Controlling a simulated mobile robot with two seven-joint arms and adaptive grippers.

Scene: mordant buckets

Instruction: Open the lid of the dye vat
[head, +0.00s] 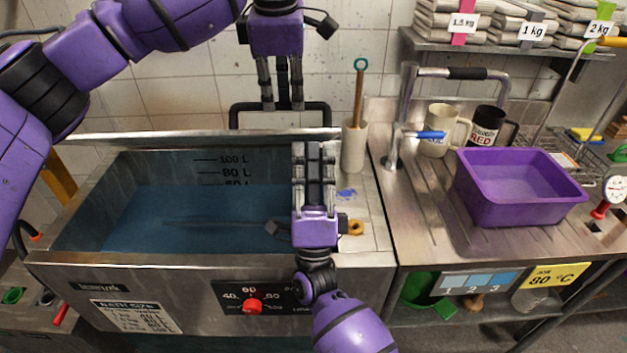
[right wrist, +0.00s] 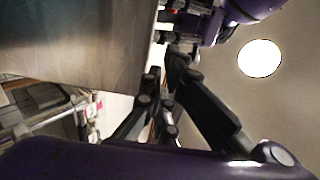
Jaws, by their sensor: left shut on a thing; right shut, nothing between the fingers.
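The dye vat (head: 75,277) is a steel tub on the left in the head view. Its inside shows, with blue liquid (head: 190,215) and litre marks on the back wall. The lid (head: 190,138) is raised at the back and seen nearly edge-on as a thin strip. A black bar handle (head: 322,104) stands up behind it. My left gripper (head: 282,106) is shut on this handle; the fingers partly hide the grip. My right gripper (head: 313,148) is shut and empty, in front of the vat's right end. It also shows in the right wrist view (right wrist: 160,105).
A beige holder (head: 354,150) with a wooden-handled tool stands at the vat's back right corner. A brass ring (head: 355,227) lies at the right. A purple basin (head: 520,190), a cream mug (head: 437,140) and a tap (head: 392,160) are on the right counter.

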